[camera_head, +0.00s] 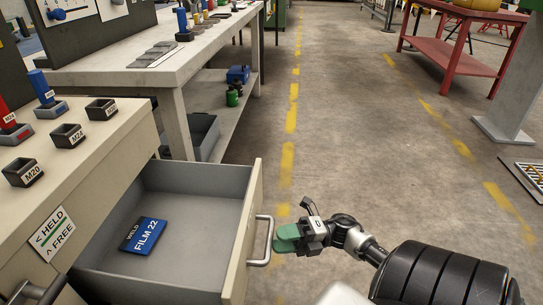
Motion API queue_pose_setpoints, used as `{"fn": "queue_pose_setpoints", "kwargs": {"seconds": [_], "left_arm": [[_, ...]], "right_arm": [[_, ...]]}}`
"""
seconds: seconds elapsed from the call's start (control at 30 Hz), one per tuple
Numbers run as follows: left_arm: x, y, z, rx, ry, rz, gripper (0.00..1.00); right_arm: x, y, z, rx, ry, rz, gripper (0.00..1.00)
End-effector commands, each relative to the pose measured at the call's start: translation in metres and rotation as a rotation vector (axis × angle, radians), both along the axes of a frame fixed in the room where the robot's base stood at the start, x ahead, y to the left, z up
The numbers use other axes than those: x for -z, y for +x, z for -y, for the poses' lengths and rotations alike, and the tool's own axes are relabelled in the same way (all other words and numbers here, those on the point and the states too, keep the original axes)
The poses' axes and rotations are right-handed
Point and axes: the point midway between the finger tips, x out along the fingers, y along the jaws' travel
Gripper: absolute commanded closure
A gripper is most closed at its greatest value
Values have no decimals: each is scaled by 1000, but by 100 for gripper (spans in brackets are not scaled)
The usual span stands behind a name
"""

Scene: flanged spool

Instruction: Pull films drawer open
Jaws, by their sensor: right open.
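The films drawer (190,205) stands pulled out from the beige cabinet, its grey inside showing. A blue packet marked "WELD FILM 22" (145,236) lies flat on its floor. The drawer's metal bar handle (263,241) is on its front panel, facing right. My right gripper (286,236) is open just right of this handle, its green finger pad close beside the bar. I cannot tell whether the pad touches the bar. Nothing shows between the fingers. My left gripper is not in view.
The cabinet top (97,144) holds small dark bins labelled M20, M24 and others. A grey workbench (150,78) stands behind. The floor right of the drawer is open, with a red table (450,52) farther back.

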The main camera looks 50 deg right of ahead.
Motion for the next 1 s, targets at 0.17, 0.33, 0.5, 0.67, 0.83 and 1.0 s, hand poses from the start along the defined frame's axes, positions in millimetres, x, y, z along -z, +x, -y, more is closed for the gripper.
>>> {"fn": "queue_pose_setpoints", "kwargs": {"seconds": [0.17,0.33,0.5,0.67,0.83,1.0], "left_arm": [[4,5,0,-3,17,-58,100],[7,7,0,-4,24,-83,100],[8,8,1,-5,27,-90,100],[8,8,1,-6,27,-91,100],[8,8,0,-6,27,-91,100],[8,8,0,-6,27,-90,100]], "right_arm": [[7,-18,34,3,-1,-4,59],[11,-30,55,2,-1,-2,59],[13,-35,63,1,0,1,59],[13,-35,64,1,0,1,59],[13,-35,64,1,0,1,59],[13,-35,63,1,0,1,59]]}}
